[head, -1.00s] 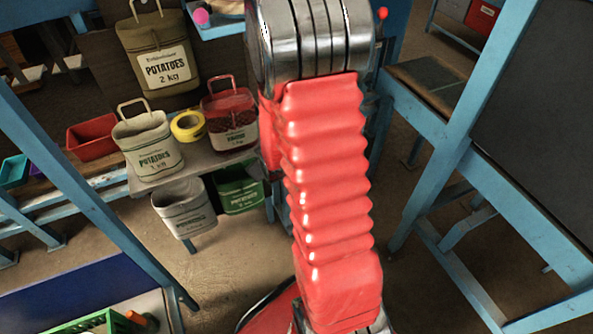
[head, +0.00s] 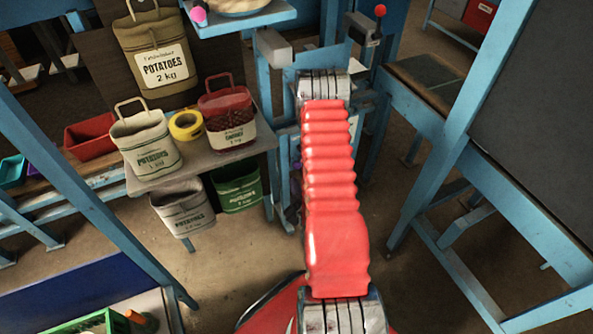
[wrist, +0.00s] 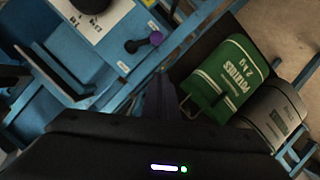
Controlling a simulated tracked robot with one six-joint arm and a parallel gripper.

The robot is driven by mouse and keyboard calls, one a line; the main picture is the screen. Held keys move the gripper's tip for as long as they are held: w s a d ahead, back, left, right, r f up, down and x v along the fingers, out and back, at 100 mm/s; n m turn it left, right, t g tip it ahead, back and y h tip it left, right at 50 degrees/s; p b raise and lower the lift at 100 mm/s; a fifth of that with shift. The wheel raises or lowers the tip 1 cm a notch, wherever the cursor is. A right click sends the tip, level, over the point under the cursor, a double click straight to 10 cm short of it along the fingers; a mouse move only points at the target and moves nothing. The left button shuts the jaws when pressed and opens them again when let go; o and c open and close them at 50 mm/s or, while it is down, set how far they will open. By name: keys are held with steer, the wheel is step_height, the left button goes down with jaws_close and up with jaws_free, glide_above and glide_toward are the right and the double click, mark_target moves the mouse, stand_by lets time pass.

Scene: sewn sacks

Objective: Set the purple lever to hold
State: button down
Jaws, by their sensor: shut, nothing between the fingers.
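The purple lever (wrist: 155,38) shows in the wrist view as a dark arm with a round purple knob at its right end. It sits on a blue panel (wrist: 115,50) between two small white labels, whose words are too small to read. My gripper (wrist: 160,78) shows as a narrow dark shape rising from the bottom of the wrist view. It is shut and empty, below the knob in the picture and apart from it. In the head view my red-sleeved arm hides the gripper, and I cannot make out the lever there for certain.
Green (wrist: 222,80) and pale (wrist: 272,115) sacks hang right of the panel in the wrist view. In the head view, a shelf (head: 200,165) with sacks and yellow tape (head: 186,125) stands left of my arm. A red-knobbed lever (head: 380,12) and blue frames stand right.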

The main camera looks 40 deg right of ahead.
steer(key=shift+s+d+f+t+h, duration=0.1)
steer(key=shift+s+t+h, duration=0.05)
steer(key=shift+s, duration=0.25)
steer(key=shift+s+f+t+h, duration=0.1)
steer(key=shift+s+t+h, duration=0.05)
steer(key=shift+s, duration=0.25)
steer(key=s+d+f+x, duration=0.1)
steer(key=f+x, duration=0.1)
steer(key=x, duration=1.1)
steer(key=shift+s+d, duration=0.25)
